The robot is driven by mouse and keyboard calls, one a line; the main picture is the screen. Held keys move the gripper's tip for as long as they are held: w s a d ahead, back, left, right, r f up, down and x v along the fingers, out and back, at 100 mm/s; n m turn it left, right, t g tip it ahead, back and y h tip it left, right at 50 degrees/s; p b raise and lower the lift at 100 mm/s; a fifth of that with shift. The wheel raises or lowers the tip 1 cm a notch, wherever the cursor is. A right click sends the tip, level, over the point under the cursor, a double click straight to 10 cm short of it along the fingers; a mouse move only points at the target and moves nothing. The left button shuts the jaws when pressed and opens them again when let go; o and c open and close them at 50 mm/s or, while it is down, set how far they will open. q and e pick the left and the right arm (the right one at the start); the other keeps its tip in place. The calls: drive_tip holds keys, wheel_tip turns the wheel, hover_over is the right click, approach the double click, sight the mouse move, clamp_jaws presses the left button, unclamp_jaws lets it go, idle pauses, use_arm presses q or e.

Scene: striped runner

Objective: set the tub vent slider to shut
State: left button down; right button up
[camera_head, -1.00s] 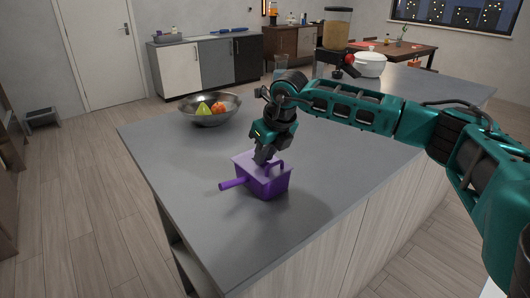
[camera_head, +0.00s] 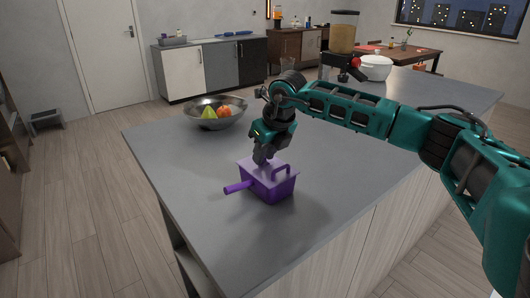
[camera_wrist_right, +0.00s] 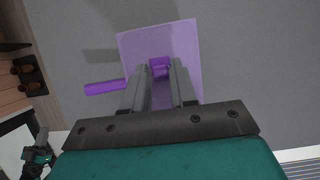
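The tub (camera_head: 267,185) is purple, with a flat lid and a handle sticking out to the left. It stands on the grey counter. My right gripper (camera_head: 261,160) points down at the lid's far-left part. In the right wrist view, a small darker purple block, which looks like the vent slider (camera_wrist_right: 160,68), sits between the fingertips of my right gripper (camera_wrist_right: 160,70). Both fingers appear to be against its sides. The pale lid (camera_wrist_right: 130,48) shows around it. The slider's marks are not readable. My left gripper is out of view.
A metal bowl of fruit (camera_head: 231,121) stands behind the tub on the counter (camera_head: 200,165). A white pot (camera_head: 376,68) and a dispenser (camera_head: 342,35) stand at the far end. The counter left and front of the tub is clear.

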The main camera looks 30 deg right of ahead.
drive_tip(key=o, duration=0.3)
drive_tip(key=v, duration=1.3)
drive_tip(key=shift+w, duration=0.1)
drive_tip(key=shift+f, duration=0.1)
